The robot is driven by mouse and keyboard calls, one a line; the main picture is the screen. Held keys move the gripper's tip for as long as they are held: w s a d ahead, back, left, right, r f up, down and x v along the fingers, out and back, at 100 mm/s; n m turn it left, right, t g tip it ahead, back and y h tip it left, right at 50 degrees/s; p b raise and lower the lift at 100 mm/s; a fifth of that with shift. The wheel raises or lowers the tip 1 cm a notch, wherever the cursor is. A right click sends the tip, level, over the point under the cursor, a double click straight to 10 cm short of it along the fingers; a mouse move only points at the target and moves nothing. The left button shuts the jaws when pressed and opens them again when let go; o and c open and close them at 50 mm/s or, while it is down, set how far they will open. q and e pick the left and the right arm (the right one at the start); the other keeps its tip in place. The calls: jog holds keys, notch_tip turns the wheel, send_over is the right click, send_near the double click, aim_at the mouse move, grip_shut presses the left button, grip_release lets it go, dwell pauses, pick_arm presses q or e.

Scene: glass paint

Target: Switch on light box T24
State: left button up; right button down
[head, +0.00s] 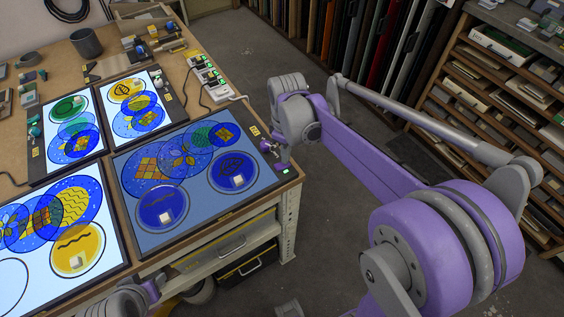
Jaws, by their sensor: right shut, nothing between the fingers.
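A light box (205,215) with a dull grey-blue panel lies near the table's right edge and looks dimmer than the other boxes. Blue round glass pieces with painted patterns lie on it. A dark control strip runs along its right side, with a yellow label (254,131) and a small green light (285,171). The label is too small to read, so I cannot tell which box is T24. My right gripper (277,153) is shut and empty at this strip. I cannot tell if it touches anything. My left gripper's fingers do not show.
Brightly lit light boxes stand at the lower left (90,262), at the back (125,122) and at the far left (62,150). A power strip (205,70) with cables and a dark cup (87,42) stand farther back. Shelves (480,95) stand across open floor.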

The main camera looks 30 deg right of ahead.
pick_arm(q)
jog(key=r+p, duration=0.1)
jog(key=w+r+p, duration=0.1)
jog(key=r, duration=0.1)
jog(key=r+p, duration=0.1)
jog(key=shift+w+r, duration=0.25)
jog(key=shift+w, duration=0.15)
pick_arm(e)
notch_tip(320, 180, up, 6)
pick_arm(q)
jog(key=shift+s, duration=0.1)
pick_arm(e)
jog(key=shift+s, duration=0.1)
jog(key=s+a+f+m+t, duration=0.1)
jog(key=s+a+m+t, duration=0.2)
jog(key=s, duration=0.4)
jog(key=s+a+f+m+t, duration=0.2)
jog(key=s+a+m, duration=0.1)
jog(key=s, duration=0.3)
jog(key=shift+s+a+f+m+t, duration=0.25)
jog(key=shift+s+a+m+t, duration=0.15)
jog(key=shift+m, duration=0.1)
dwell(1.2)
